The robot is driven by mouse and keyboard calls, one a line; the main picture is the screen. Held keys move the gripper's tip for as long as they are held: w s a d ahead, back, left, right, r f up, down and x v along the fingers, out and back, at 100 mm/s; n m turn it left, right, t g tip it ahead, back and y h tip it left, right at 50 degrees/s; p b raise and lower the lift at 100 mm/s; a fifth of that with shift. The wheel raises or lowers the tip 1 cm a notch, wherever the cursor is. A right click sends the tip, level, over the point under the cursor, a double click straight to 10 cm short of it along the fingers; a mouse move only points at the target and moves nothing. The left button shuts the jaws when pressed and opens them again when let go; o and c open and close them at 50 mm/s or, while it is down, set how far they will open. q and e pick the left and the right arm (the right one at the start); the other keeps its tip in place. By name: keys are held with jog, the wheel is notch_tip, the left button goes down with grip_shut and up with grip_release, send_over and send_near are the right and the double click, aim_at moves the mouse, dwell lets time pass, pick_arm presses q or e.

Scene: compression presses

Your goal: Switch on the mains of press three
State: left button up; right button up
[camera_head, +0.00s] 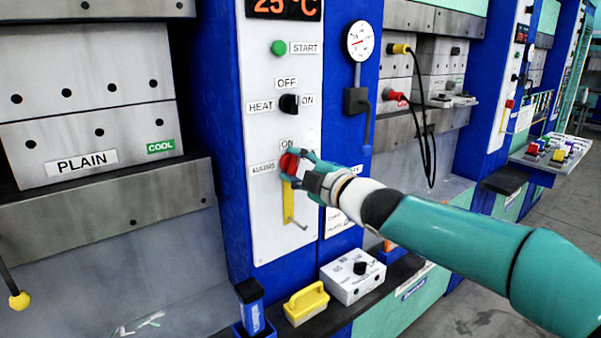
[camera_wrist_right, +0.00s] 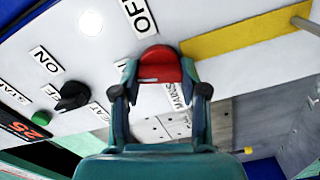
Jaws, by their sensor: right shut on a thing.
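The red mains switch (camera_head: 289,162) is on the white control panel (camera_head: 262,215), beside a MAINS label (camera_head: 263,169) and below an ON label (camera_head: 289,141). A yellow strip (camera_head: 288,205) runs down from it. My right gripper (camera_head: 295,160) is at the switch and shut on it. In the right wrist view the red switch (camera_wrist_right: 160,65) sits between the two fingers, with an OFF label (camera_wrist_right: 139,17) near it. I cannot tell for sure which label the switch points to. My left gripper is out of view.
Above are the black heat knob (camera_head: 289,104), green START button (camera_head: 278,48) and temperature display (camera_head: 283,8). Below, a white box (camera_head: 352,276) and yellow-handled item (camera_head: 306,302) stand on a ledge.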

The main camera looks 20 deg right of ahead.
jog(key=shift+f+n+b, duration=0.15)
jog(key=shift+n+b, duration=0.45)
jog(key=shift+n, duration=1.3)
jog(key=shift+f, duration=0.1)
jog(key=o, duration=1.2)
jog(key=shift+c, duration=0.2)
jog(key=shift+s, duration=0.25)
jog(key=v, duration=1.1)
jog(key=shift+s, duration=0.2)
